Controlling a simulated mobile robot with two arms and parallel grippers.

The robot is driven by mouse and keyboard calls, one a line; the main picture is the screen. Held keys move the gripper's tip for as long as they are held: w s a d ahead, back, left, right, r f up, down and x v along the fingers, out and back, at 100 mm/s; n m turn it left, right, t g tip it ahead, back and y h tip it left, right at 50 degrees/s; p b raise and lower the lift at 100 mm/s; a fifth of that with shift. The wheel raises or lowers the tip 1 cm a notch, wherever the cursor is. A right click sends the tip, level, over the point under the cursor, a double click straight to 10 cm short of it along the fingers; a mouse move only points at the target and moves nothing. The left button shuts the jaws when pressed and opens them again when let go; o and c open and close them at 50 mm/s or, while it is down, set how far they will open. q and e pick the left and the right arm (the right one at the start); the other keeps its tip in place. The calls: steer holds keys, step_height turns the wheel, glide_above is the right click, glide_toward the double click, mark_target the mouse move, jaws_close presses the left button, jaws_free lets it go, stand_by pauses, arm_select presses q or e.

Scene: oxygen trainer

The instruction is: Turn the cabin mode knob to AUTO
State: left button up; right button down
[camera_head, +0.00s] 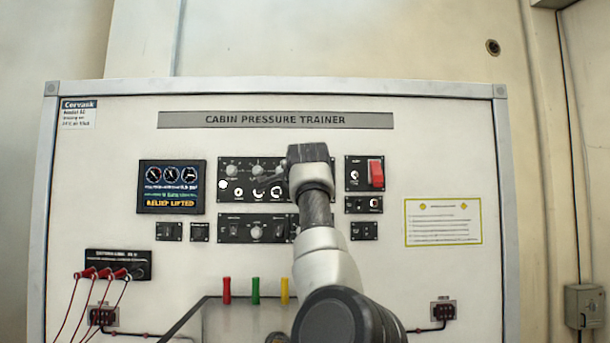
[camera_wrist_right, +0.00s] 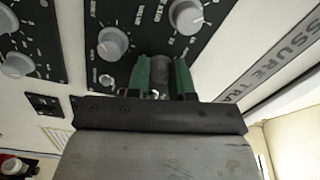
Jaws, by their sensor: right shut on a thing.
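The upper black control panel (camera_head: 238,184) carries several grey knobs and switches. My right gripper (camera_head: 282,180) is at its right part, and its arm hides that end of the panel. In the right wrist view the green fingers (camera_wrist_right: 166,75) are against the panel face, shut on a knob that they mostly hide. A grey knob (camera_wrist_right: 187,16) and another grey knob (camera_wrist_right: 112,43) on the same panel stand free beside the fingers. The labels are too small to tell which knob is the cabin mode knob or where it points. My left gripper is out of view.
A lower black panel (camera_head: 235,229) with knobs sits just below. A red switch (camera_head: 376,174) is to the right, a display (camera_head: 171,187) to the left. Red plugs with cables (camera_head: 104,273) hang lower left. Red, green and yellow handles (camera_head: 255,290) stand below the panels.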

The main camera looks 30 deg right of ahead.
steer(key=shift+w+a+f, duration=0.1)
steer(key=shift+w+f, duration=0.1)
steer(key=shift+f, duration=0.1)
steer(key=c, duration=1.4)
jaws_free()
steer(key=o, duration=0.4)
steer(key=shift+s+a+r, duration=0.1)
steer(key=shift+s+r, duration=0.05)
steer(key=shift+r, duration=0.05)
steer(key=b+v, duration=0.9)
steer(key=v, duration=0.1)
steer(key=shift+s+a, duration=0.3)
